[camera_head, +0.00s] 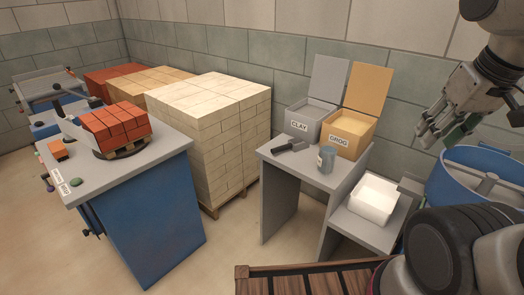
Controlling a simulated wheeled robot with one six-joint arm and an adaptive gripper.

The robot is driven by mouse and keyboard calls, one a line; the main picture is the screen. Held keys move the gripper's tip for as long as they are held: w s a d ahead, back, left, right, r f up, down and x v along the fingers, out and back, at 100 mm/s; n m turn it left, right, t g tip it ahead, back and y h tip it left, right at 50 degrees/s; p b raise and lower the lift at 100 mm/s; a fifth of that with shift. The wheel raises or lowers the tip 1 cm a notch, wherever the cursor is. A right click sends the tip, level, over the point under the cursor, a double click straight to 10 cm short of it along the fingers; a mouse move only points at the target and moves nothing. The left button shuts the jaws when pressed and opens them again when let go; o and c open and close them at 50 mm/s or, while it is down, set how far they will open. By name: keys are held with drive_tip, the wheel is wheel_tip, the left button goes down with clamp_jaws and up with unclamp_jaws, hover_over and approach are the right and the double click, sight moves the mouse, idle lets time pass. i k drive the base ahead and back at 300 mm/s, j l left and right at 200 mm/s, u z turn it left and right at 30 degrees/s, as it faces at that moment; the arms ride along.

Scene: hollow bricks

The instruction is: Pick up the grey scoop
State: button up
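The grey scoop (287,146) appears as a small dark grey shape with a handle. It lies on the left part of the grey table (271,157), in front of the box marked CLAY (302,126). My gripper (437,136) hangs at the upper right, well to the right of the scoop and apart from it. Its fingers are spread, with nothing seen between them. The fine shape of the scoop is too small to make out.
A box marked GROG (345,138) with its lid up and a grey jar (326,160) stand near the scoop. A white bin (373,198) sits on a lower shelf. A blue drum (470,180) stands at right. Brick stacks (212,125) and a blue-sided bench (150,215) are left.

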sight(290, 147)
drive_tip(key=i+j+u, duration=0.15)
drive_tip(key=i+j, duration=0.25)
drive_tip(key=i+j+u, duration=0.1)
drive_tip(key=i+j, duration=0.25)
drive_tip(key=i, duration=0.15)
